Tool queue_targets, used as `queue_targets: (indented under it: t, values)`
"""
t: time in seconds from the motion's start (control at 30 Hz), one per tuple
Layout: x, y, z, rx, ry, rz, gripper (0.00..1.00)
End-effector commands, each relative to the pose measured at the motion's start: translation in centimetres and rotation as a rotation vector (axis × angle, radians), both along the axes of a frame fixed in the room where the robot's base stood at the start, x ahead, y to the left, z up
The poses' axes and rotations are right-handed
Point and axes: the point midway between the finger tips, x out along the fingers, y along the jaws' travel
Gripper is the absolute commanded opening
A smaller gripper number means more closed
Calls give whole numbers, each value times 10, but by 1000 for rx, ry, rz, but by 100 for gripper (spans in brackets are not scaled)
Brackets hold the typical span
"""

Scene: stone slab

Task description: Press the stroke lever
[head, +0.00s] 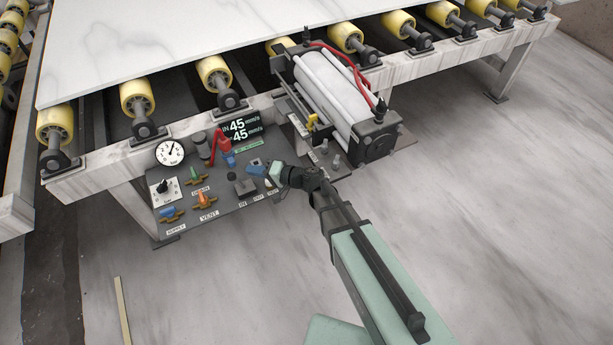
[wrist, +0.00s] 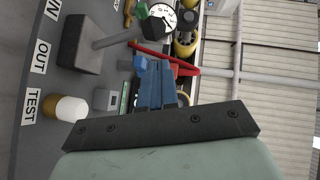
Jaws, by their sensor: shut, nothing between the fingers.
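A grey-black block with a rod rising from it, apparently the stroke lever (head: 243,187), stands on the dark control panel by the IN and OUT labels. In the wrist view the lever (wrist: 82,45) is at the upper left, its rod pointing right. My gripper (head: 258,170) is above the panel, just right of and beyond the lever in the head view. Its blue fingers (wrist: 155,85) are shut and empty in the wrist view, apart from the lever there. The exact gap and height cannot be told.
A white-and-yellow button (wrist: 70,108) sits by TEST. The panel also carries a gauge (head: 170,153), a red lever (head: 216,146), orange (head: 205,200) and green (head: 196,177) valves, and a display (head: 241,130).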

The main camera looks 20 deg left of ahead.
Motion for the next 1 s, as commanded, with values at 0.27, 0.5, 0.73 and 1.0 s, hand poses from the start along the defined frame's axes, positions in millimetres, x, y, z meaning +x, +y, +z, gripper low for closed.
queue_targets:
  t: [0.27, 0.5, 0.73, 1.0]
  values:
    - [0, -55, 15, 0, -1, -4, 0]
    - [-1, -97, 26, 0, -1, -4, 0]
    - [-2, -134, 35, 0, -1, -4, 0]
    - [-4, -172, 45, 0, -1, -3, 0]
